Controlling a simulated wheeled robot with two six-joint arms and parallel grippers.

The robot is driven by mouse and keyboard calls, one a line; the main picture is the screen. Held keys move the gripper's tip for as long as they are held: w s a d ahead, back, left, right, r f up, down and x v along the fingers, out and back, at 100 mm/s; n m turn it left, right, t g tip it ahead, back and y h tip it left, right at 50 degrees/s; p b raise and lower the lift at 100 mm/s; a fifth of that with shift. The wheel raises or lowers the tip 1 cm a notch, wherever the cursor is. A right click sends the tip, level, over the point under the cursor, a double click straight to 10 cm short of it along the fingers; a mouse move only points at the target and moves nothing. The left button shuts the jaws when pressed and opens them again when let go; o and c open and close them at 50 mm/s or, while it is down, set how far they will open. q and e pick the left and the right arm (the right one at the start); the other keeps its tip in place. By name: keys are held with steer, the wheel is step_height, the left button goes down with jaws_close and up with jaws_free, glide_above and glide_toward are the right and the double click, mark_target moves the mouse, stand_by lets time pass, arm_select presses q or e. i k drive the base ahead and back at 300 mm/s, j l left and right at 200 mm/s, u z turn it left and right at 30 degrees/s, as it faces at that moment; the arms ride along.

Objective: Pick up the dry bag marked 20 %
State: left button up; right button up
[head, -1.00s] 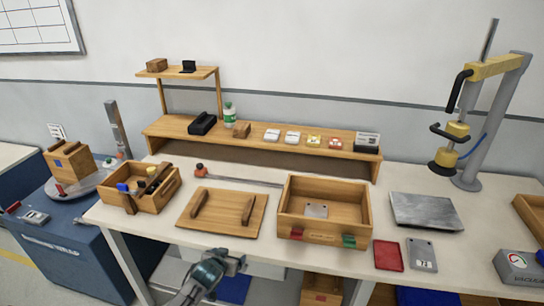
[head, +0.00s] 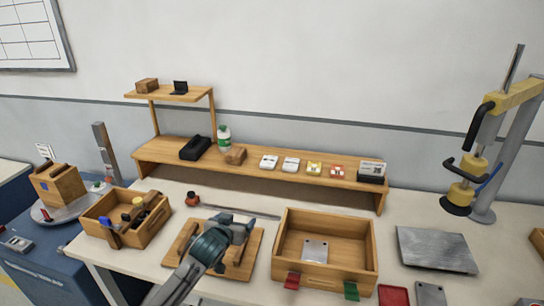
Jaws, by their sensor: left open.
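Several small packets lie in a row on the long wooden shelf (head: 225,164) at the back of the bench. Two are white, a left one (head: 268,161) and a right one (head: 290,164). Beside them are a yellow-marked packet (head: 314,169) and a red-marked packet (head: 337,171). Their markings are too small to read, so I cannot tell which says 20 %. My left gripper (head: 243,222) is open and empty, above the wooden lid board (head: 257,238), in front of and below the shelf. My right gripper is out of view.
A wooden box (head: 325,282) with a grey plate inside stands right of my left gripper. A wooden tool tray (head: 98,212) is at left. A green-capped bottle (head: 224,137) and black holder (head: 195,148) stand on the shelf. A yellow press (head: 465,180) is at right.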

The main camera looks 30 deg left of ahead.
mark_target(270, 162)
steer(key=i+j, duration=0.2)
steer(key=i, duration=0.3)
steer(key=i+j, duration=0.2)
steer(key=i, duration=0.35)
